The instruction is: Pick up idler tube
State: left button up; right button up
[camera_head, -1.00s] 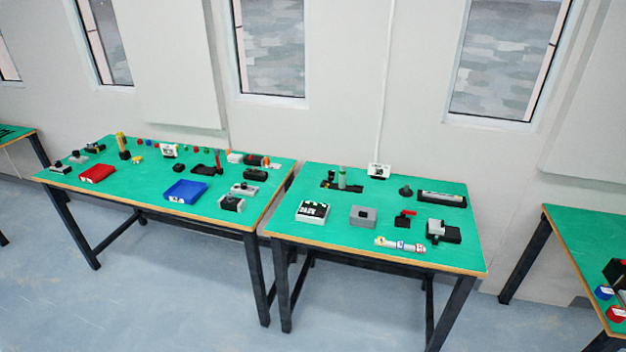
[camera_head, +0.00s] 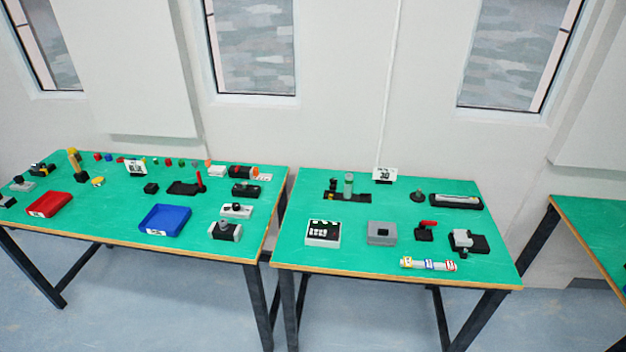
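I cannot tell for certain which thing is the idler tube. A pale silver tube (camera_head: 460,199) lies in a long black holder at the back right of the right table (camera_head: 400,272). A grey-green cylinder (camera_head: 348,184) stands upright on a black base at the back left of the same table. Neither of my grippers is in view.
The right table also holds a black-and-white box (camera_head: 323,233), a grey block (camera_head: 381,233), a red-topped black part (camera_head: 425,231) and a white-and-black device (camera_head: 467,241). The left table bears a blue tray (camera_head: 165,220) and a red tray (camera_head: 49,204). Floor in front is clear.

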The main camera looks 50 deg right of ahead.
aim_at(348, 186)
jog(key=z, duration=0.1)
jog(key=i, duration=0.75)
jog(key=z, duration=0.95)
jog(key=i, duration=0.8)
jog(key=z, duration=0.75)
